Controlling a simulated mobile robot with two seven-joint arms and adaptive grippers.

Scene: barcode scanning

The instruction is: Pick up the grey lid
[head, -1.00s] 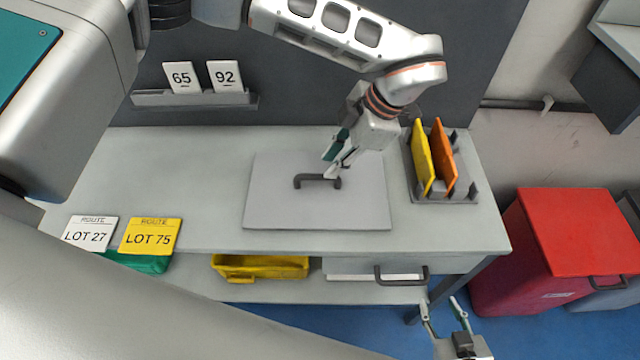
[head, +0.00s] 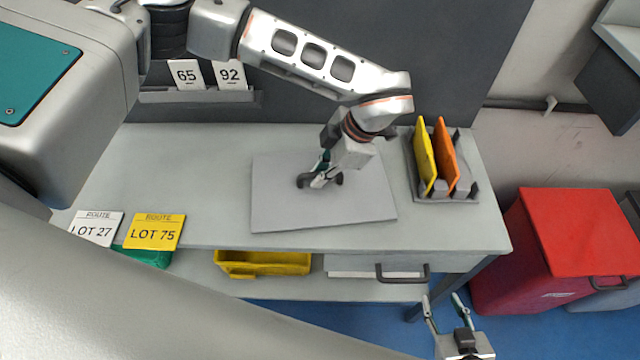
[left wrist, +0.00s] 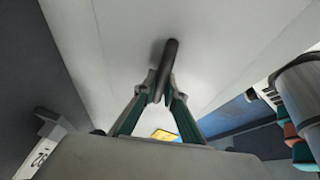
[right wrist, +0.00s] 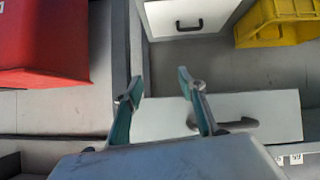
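The grey lid (head: 350,205) is a flat square plate with a dark bar handle (head: 337,178). It lies over the worktop and is turned slightly; I cannot tell whether it is clear of the surface. My left gripper (head: 322,181) is at the handle. In the left wrist view its fingertips (left wrist: 161,90) close on both sides of the handle (left wrist: 168,65), with the lid (left wrist: 120,30) filling the background. My right gripper (head: 443,300) is open and empty in front of the table's right end; its spread fingers also show in the right wrist view (right wrist: 160,90).
A dark rack (head: 455,198) with a yellow and an orange panel stands right of the lid. Cards LOT 27 (head: 97,230) and LOT 75 (head: 152,233) are at the left front edge. A yellow bin (head: 265,264) is below. A red bin (head: 555,250) stands at right. The worktop's left side is clear.

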